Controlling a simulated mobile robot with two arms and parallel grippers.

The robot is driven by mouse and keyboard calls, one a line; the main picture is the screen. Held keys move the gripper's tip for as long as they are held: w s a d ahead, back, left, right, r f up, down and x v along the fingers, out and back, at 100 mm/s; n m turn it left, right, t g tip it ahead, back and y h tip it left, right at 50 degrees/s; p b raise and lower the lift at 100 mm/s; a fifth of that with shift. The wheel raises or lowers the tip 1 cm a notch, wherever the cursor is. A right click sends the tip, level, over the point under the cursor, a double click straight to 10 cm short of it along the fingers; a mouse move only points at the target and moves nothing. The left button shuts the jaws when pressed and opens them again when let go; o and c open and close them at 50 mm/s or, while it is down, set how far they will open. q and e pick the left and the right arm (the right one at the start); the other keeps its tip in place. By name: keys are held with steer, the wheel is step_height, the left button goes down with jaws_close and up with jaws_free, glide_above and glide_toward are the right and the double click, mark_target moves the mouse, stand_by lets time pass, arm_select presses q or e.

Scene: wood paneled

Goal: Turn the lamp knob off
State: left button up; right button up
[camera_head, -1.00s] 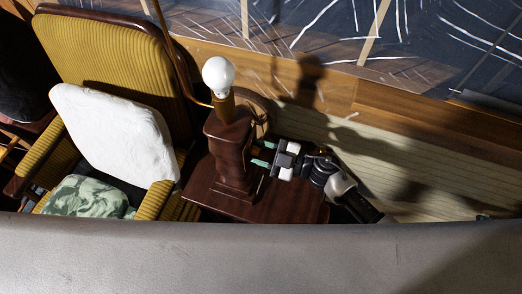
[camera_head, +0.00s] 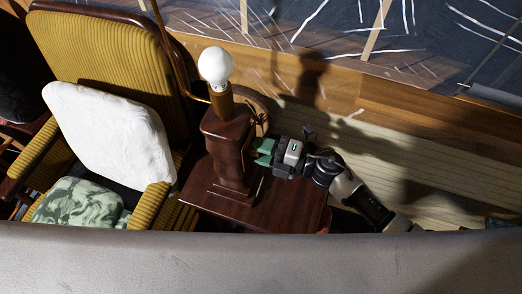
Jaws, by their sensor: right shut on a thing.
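The lamp has a dark reddish wooden body (camera_head: 229,150) that stands upright on a small dark wooden side table (camera_head: 295,205). A bare white bulb (camera_head: 215,66) sits on a brass-coloured neck at its top. My right gripper (camera_head: 262,151) comes in from the right. Its green fingers are close together at the right side of the lamp body, near its upper half. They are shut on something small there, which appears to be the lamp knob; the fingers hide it. My left gripper is not in view.
A mustard corduroy armchair (camera_head: 105,50) with a white cushion (camera_head: 110,135) and a green patterned cushion (camera_head: 78,203) stands left of the lamp. A grey surface (camera_head: 260,262) crosses the front. Wooden panelling (camera_head: 420,110) lies behind, with cream slatted flooring at right.

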steer(key=shift+f+n, duration=0.1)
steer(key=shift+n, duration=0.5)
steer(key=o, duration=0.9)
steer(key=shift+o, duration=0.2)
steer(key=shift+d+b, duration=0.1)
steer(key=shift+b, duration=0.2)
steer(key=b+v, duration=0.2)
steer(key=v, duration=0.8)
steer(key=shift+s+d, duration=0.15)
steer(key=shift+d, duration=0.2)
